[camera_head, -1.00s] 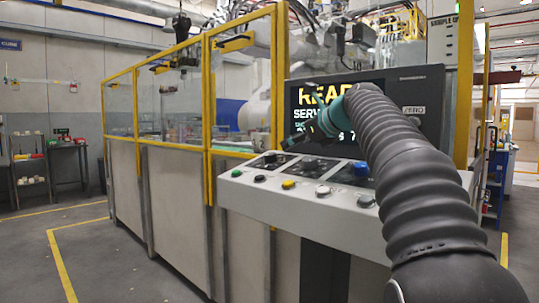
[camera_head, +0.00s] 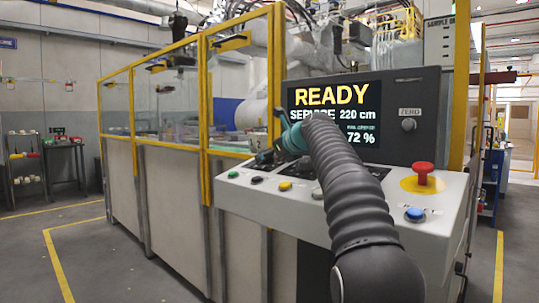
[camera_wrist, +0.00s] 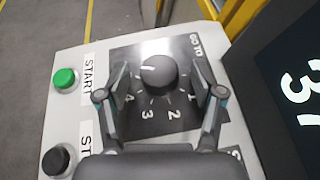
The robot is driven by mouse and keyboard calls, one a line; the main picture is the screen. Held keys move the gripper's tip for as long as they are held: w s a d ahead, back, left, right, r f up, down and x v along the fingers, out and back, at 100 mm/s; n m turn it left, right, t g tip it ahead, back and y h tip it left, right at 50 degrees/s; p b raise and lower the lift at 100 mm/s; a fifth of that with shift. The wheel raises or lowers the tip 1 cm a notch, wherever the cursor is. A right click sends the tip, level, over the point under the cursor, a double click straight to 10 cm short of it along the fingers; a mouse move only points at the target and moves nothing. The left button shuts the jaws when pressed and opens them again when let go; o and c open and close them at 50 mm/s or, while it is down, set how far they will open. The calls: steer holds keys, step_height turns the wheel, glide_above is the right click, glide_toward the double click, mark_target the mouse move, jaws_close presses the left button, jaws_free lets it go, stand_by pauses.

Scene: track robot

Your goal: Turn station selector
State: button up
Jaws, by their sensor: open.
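The station selector is a black round knob (camera_wrist: 151,78) on a dark plate (camera_wrist: 150,128) marked GO TO, with numbers 1 to 4 showing. Its white pointer line faces left in the wrist view, above the 4. My gripper (camera_wrist: 160,84) is open, with one finger on each side of the knob and a visible gap on both sides. The left finger hides part of the plate's left side. In the head view my gripper (camera_head: 268,152) is over the console's far left part, and the knob is hidden there.
The console (camera_head: 395,222) has a green button (camera_wrist: 64,79), a black button (camera_wrist: 56,160), a yellow button (camera_head: 285,186), a blue button (camera_head: 415,214) and a red mushroom button (camera_head: 423,172). The display (camera_head: 333,95) reads READY. A yellow-framed guard (camera_head: 206,100) stands left.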

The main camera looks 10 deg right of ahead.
steer(key=shift+w+a, duration=0.1)
steer(key=shift+w, duration=0.1)
steer(key=c, duration=1.1)
steer(key=shift+c, duration=0.2)
steer(key=shift+w+n+g+y, duration=0.1)
steer(key=shift+n+g+y, duration=0.2)
steer(key=shift+n+y, duration=0.2)
steer(key=shift+n+g+y, duration=0.3)
steer(key=o, duration=1.1)
steer(key=shift+o, duration=0.2)
steer(key=v, duration=1.2)
